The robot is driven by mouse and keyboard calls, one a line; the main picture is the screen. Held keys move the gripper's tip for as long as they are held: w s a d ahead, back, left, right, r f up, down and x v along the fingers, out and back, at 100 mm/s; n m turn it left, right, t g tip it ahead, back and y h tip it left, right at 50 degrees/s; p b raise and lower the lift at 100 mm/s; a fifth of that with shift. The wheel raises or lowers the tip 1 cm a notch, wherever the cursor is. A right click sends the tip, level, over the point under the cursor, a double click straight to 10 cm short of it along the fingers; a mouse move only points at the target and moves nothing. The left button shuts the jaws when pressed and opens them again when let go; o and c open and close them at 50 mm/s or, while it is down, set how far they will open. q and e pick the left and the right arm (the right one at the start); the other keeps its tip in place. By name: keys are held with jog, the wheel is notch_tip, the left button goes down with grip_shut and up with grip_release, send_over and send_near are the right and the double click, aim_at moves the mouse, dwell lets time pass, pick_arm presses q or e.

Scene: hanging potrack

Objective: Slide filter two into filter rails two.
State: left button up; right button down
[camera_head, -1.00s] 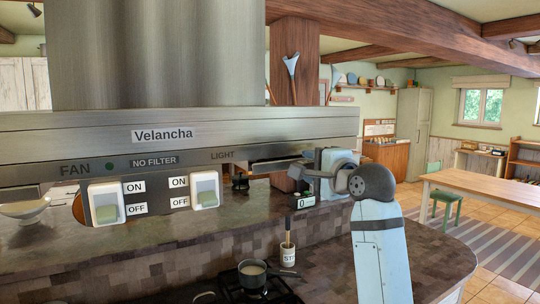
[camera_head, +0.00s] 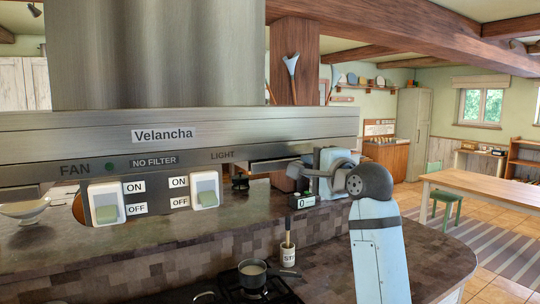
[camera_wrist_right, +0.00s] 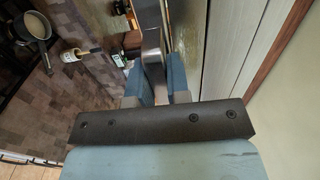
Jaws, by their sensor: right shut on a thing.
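My right gripper (camera_head: 306,172) is at the right end of the range hood's lower edge. It is shut on a thin grey metal piece (camera_head: 282,164), which I take to be filter two; no label on it is readable. The piece lies about level along the hood's underside. In the right wrist view, the metal piece (camera_wrist_right: 152,62) runs edge-on between the two blue-grey fingers of the right gripper (camera_wrist_right: 160,84). Filter rails two are not clearly visible, so I cannot tell how far the filter is in them. My left gripper is not in view.
The hood (camera_head: 300,125) has fan and light switches and a "NO FILTER" label (camera_head: 154,161). Below are a pot (camera_head: 253,272) on the stove and a utensil jar (camera_head: 288,255). A small dark item (camera_head: 240,182) and a scale-like box (camera_head: 303,202) stand behind.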

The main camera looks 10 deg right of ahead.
jog(key=shift+w+a, duration=0.2)
jog(key=shift+w, duration=0.35)
dwell(0.4)
jog(key=shift+r, duration=0.15)
dwell(0.4)
jog(key=c, duration=1.1)
grip_release()
jog(key=shift+w, duration=0.15)
jog(key=shift+o, duration=0.5)
jog(key=shift+w+a+f, duration=0.1)
jog(key=shift+w+f, duration=0.05)
jog(key=shift+f, duration=0.05)
jog(key=b+v, duration=0.3)
jog(key=v, duration=1.1)
jog(key=shift+b, duration=0.3)
jog(key=shift+w, duration=0.1)
